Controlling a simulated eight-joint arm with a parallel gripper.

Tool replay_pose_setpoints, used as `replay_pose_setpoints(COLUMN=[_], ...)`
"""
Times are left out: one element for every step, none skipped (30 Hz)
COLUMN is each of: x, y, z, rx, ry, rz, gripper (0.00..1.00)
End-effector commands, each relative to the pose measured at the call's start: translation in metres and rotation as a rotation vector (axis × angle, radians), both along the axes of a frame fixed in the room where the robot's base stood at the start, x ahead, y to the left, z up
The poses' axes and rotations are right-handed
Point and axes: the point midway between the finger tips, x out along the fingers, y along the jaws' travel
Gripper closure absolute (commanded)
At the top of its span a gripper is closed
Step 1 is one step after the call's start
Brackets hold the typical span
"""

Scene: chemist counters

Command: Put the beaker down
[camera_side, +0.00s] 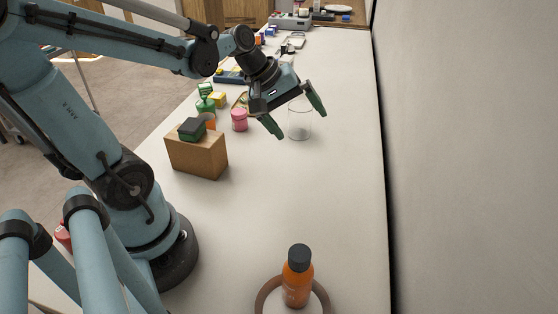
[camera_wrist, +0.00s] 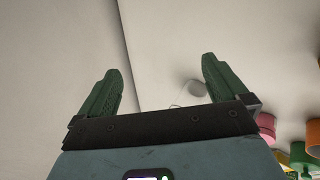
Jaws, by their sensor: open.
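The clear glass beaker (camera_side: 299,128) stands upright on the white counter, just behind and below my gripper in the side view. My gripper (camera_side: 295,120) is open, its two green fingers spread wide, with nothing held between them. In the wrist view, the open fingers of my gripper (camera_wrist: 160,85) show the pale counter and wall beyond them. A faint round glassy shape (camera_wrist: 194,89) sits beside the right finger there, partly hidden by it; it is likely the beaker.
A brown box (camera_side: 197,156) with a green and black item (camera_side: 192,129) on it stands left of the gripper. A pink jar (camera_side: 239,120) and several small containers are nearby. An orange bottle (camera_side: 297,280) stands on a round brown-rimmed holder (camera_side: 262,300) in front. The mid-counter is clear.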

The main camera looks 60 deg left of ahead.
Motion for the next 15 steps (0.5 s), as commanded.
replay_pose_setpoints(x=[-0.01, -0.015, -0.021, -0.026, -0.03, -0.036, -0.039, -0.042, -0.046, -0.048, -0.05, -0.052, -0.053, -0.054, -0.055], y=[-0.013, -0.018, -0.024, -0.029, -0.032, -0.037, -0.039, -0.042, -0.044, -0.046, -0.048, -0.049, -0.05, -0.05, -0.051], z=[0.001, 0.001, 0.001, 0.001, 0.001, 0.001, 0.001, 0.001, 0.001, 0.001, 0.001, 0.001, 0.001, 0.001, 0.001], rx=[0.098, 0.16, 0.245, 0.304, 0.362, 0.435, 0.486, 0.532, 0.589, 0.626, 0.657, 0.694, 0.715, 0.732, 0.749], ry=[-0.02, -0.033, -0.051, -0.063, -0.076, -0.093, -0.106, -0.117, -0.131, -0.139, -0.147, -0.156, -0.162, -0.165, -0.169], rz=[-0.111, -0.176, -0.265, -0.328, -0.391, -0.47, -0.524, -0.575, -0.635, -0.674, -0.708, -0.747, -0.769, -0.787, -0.804], gripper=[0.0, 0.0, 0.0, 0.0, 0.0, 0.0, 0.0, 0.0, 0.0, 0.0, 0.0, 0.0, 0.0, 0.0, 0.0])
